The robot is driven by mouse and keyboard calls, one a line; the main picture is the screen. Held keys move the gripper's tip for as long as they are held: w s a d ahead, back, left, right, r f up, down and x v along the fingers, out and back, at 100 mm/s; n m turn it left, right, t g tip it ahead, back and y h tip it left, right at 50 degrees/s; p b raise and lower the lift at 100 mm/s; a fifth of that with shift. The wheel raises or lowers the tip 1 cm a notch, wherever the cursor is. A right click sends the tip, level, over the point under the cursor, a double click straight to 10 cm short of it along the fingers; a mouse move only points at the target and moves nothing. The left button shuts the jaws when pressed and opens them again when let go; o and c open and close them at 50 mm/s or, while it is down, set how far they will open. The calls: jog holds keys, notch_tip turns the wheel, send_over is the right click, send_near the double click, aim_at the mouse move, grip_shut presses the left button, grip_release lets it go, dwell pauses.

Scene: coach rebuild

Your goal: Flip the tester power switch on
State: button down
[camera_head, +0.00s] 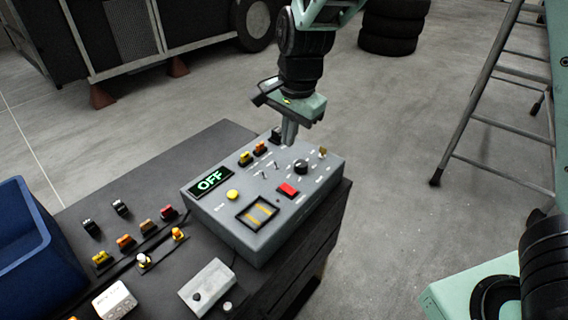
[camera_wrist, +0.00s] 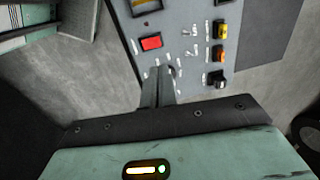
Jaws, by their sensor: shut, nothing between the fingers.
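The tester (camera_head: 262,228) is a grey box on a dark bench, its display (camera_head: 211,180) reading OFF in green. A red rocker switch (camera_head: 288,189) sits on its top panel; it also shows in the wrist view (camera_wrist: 151,43). The labels are too small to read, so I cannot tell which one is marked power. My gripper (camera_head: 289,143) is shut and empty, pointing down at the panel's back edge. Its fingers (camera_wrist: 158,88) partly hide the knob in the wrist view. I cannot tell whether they touch the panel.
Yellow and orange connectors (camera_head: 252,153) stand at the panel's back left, near my fingers. Several loose connectors, a small grey box (camera_head: 207,286) and a blue bin (camera_head: 30,240) are on the bench (camera_head: 150,180). A ladder (camera_head: 480,90) and tyres (camera_head: 395,25) stand beyond; the floor between is clear.

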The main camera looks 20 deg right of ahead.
aim_at(281, 185)
jog(key=f, duration=0.4)
jog(key=w+f+p, duration=0.1)
jog(key=f, duration=0.4)
jog(key=a+f, duration=0.1)
jog(key=f, duration=0.3)
jog(key=shift+w+a+f, duration=0.1)
jog(key=shift+w+f, duration=0.15)
jog(key=shift+p, duration=1)
jog(key=shift+w+a+f, duration=0.1)
jog(key=shift+f, duration=0.1)
jog(key=shift+s+d+r, duration=0.3)
jog(key=shift+s+d, duration=0.2)
jog(key=shift+s, duration=0.1)
jog(key=shift+r, duration=0.15)
